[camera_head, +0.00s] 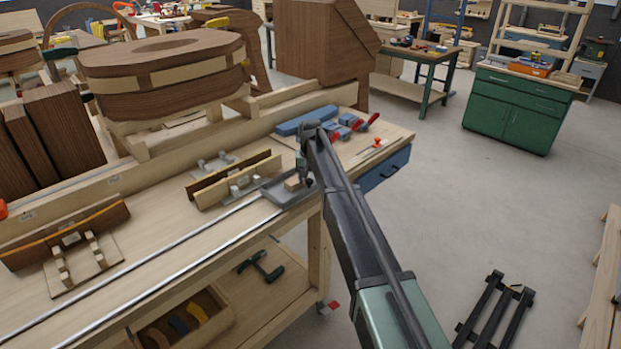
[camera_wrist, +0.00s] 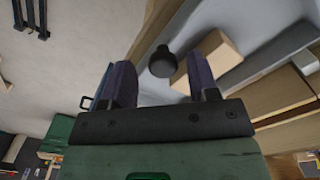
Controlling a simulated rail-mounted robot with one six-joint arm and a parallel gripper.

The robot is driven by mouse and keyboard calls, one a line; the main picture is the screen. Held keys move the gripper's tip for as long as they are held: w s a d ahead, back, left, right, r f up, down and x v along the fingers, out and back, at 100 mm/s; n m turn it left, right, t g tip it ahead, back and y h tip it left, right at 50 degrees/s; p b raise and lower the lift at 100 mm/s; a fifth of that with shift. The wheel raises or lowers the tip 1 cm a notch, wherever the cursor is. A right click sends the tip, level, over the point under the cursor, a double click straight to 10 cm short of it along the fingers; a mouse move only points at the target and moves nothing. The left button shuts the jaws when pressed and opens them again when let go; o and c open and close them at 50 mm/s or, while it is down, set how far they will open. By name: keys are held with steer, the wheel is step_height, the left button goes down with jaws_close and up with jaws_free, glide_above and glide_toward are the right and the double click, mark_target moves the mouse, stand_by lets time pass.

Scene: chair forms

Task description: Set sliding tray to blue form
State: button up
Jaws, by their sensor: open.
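The sliding tray (camera_head: 272,194) is a shallow grey tray on two metal rails near the right end of the wooden bench. It carries a small wooden block (camera_head: 292,184) and a dark knob (camera_head: 309,182). My gripper (camera_head: 304,172) is over the tray's right side, open. In the wrist view the black knob (camera_wrist: 162,64) appears between my open fingers (camera_wrist: 168,52), with the block (camera_wrist: 215,58) just beyond; contact cannot be told. Two curved wooden forms stand behind the rails: one with an orange edge (camera_head: 70,236) at left, one (camera_head: 235,180) near the tray.
Blue blocks and red-handled clamps (camera_head: 352,127) lie at the bench's right end. A large wooden piece (camera_head: 165,70) stands behind the bench's back rail (camera_head: 200,150). The rails (camera_head: 150,262) run clear to the left. A dark frame (camera_head: 492,312) lies on the floor.

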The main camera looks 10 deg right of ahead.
step_height(320, 180, up, 11)
steer(key=p, duration=1)
steer(key=shift+f+p, duration=0.15)
steer(key=shift+p, duration=0.25)
steer(key=s+d+f+b, duration=0.2)
steer(key=s+f+b, duration=0.1)
steer(key=s, duration=1)
steer(key=s+d+f+b, duration=0.3)
steer(key=s, duration=1.1)
steer(key=s+d+f+n+b, duration=0.1)
steer(key=s+d+f+b, duration=0.2)
steer(key=s, duration=1.1)
steer(key=shift+f+b, duration=0.6)
